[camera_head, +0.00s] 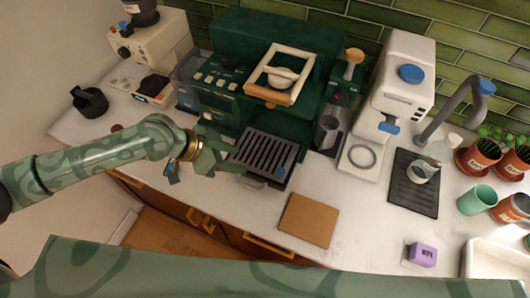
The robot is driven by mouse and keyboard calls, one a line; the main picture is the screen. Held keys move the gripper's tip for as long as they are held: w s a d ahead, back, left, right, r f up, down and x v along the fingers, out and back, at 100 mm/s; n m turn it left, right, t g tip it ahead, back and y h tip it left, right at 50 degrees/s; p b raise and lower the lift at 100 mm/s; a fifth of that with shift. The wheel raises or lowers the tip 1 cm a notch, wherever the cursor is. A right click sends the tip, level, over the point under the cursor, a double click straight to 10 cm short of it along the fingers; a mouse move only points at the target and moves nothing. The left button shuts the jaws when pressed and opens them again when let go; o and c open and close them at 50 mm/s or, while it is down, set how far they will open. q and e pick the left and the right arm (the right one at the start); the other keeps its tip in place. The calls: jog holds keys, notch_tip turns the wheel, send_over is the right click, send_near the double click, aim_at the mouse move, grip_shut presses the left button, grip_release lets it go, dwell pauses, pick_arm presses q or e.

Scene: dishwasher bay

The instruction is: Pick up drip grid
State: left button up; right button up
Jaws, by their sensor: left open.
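The drip grid (265,151) is a dark slatted plate at the front of the green espresso machine (225,88). A small blue spot shows near its front right corner. My left gripper (218,162) is open just left of the grid, near its front left corner. Whether a finger touches the grid cannot be told. My right gripper is out of view; a patterned green arm link of mine crosses the bottom of the picture.
A white grinder (394,95), a dark ribbed mat (405,195) with a cup, a purple box (422,254) and potted plants stand further right. Bare white counter lies between them.

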pick_arm(q)
send_near(278, 171)
jog(key=x, duration=0.9)
jog(key=shift+w+d+f, duration=0.1)
jog(key=shift+d+f, duration=0.05)
jog(key=shift+f, duration=0.05)
jog(key=shift+c, duration=0.3)
grip_shut()
